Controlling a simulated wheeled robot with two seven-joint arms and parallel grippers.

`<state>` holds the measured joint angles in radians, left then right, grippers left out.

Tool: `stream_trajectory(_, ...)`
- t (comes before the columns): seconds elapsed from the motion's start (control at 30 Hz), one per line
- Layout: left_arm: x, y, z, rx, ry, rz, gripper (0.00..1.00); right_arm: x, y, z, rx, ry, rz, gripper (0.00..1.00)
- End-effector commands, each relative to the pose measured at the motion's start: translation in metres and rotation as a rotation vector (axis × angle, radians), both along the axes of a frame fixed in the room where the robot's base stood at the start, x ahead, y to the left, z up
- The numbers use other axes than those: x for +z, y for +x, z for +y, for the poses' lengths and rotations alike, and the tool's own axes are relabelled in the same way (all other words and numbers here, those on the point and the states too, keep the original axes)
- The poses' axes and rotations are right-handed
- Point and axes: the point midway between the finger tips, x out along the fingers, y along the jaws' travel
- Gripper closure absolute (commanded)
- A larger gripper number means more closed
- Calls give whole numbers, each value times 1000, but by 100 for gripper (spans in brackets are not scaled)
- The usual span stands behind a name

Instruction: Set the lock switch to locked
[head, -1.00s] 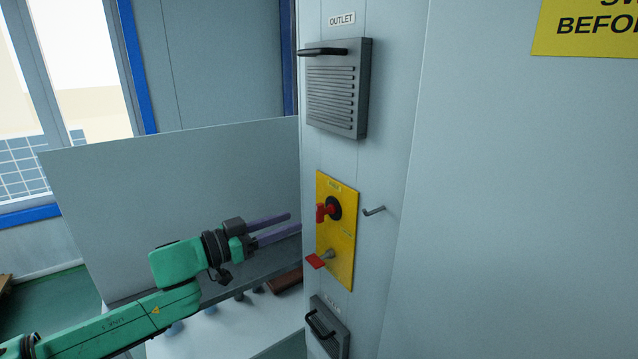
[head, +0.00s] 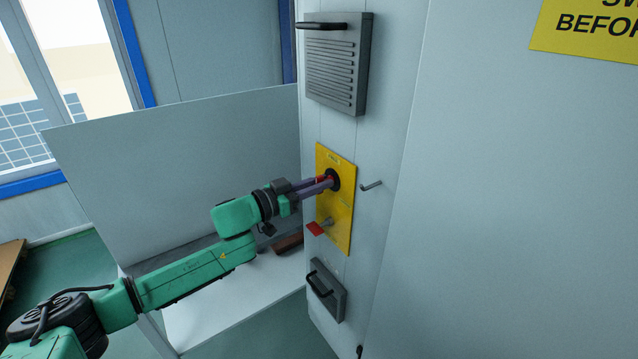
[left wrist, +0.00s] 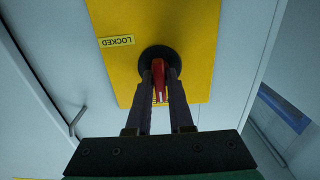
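The lock switch is a red handle (left wrist: 158,72) on a round black base (head: 333,178), high on a yellow plate (head: 342,229). The plate is fixed to a grey cabinet column. In the left wrist view a LOCKED label (left wrist: 117,41) shows upside down, up and left of the switch; a second label is mostly hidden behind the fingers. My left gripper (left wrist: 160,82) is at the switch, one finger on each side of the red handle, with little or no gap visible. The fingers hide part of the handle in the head view. My right gripper is not in view.
A red lever (head: 315,229) with a metal stem sits lower on the plate. A hooked metal rod (head: 371,185) sticks out right of the plate. A vented box (head: 336,65) is above and a handled box (head: 327,290) below. A grey panel (head: 180,165) stands behind my arm.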

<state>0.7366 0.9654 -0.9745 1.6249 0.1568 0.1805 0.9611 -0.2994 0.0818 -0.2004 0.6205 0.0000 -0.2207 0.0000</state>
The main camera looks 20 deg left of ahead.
Motion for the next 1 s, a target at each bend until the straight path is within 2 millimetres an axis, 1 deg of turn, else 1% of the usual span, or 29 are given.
stream_trajectory(0.27, 0, 0, 0, 0, 30, -25, 100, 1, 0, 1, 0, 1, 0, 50)
stream_trajectory(0.47, 0, 0, 0, 1, 108, -89, 100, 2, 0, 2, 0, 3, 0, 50)
stream_trajectory(1.0, -1, -2, -2, 1, 480, -400, 100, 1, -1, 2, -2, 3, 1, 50)
